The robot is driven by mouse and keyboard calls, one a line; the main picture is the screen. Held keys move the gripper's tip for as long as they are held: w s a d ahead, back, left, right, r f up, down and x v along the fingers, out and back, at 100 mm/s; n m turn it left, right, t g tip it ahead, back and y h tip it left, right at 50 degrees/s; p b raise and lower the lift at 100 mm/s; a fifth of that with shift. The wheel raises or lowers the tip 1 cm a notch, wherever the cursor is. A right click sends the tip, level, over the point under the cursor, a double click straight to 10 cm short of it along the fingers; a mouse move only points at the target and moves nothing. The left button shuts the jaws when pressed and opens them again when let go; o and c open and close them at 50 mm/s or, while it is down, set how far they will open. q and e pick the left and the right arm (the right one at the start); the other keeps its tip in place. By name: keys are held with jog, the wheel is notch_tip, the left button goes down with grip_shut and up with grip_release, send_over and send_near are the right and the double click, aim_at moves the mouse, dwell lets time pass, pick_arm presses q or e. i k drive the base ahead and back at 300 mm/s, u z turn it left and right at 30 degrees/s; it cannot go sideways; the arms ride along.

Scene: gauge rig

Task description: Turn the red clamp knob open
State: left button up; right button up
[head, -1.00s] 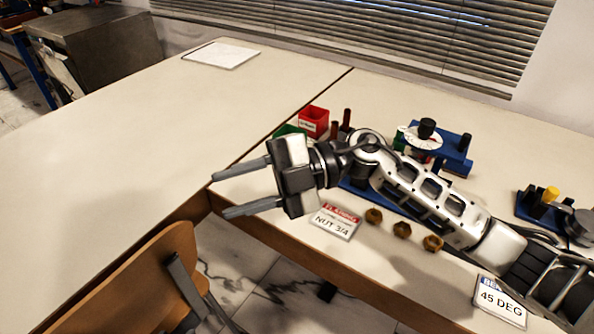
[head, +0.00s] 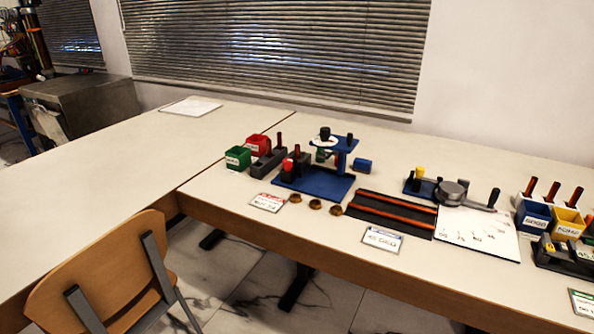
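A small red knob (head: 288,165), which looks like the red clamp knob, stands at the left end of the blue rig base (head: 318,184). It is too small to tell how far it is turned. A blue stand with a white round dial and a black knob (head: 325,133) on top rises at the back of this base. Neither of my grippers is in view.
Green (head: 238,158) and red (head: 258,145) bins stand left of the rig. Several brass nuts (head: 315,204) and a white-and-red card (head: 268,202) lie in front. A black mat with orange rails (head: 392,213) lies right. A chair (head: 105,265) stands at the table's front.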

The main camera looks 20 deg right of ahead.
aim_at(287, 163)
jog(key=u, duration=0.25)
jog(key=i, duration=1.05)
jog(key=z, duration=0.25)
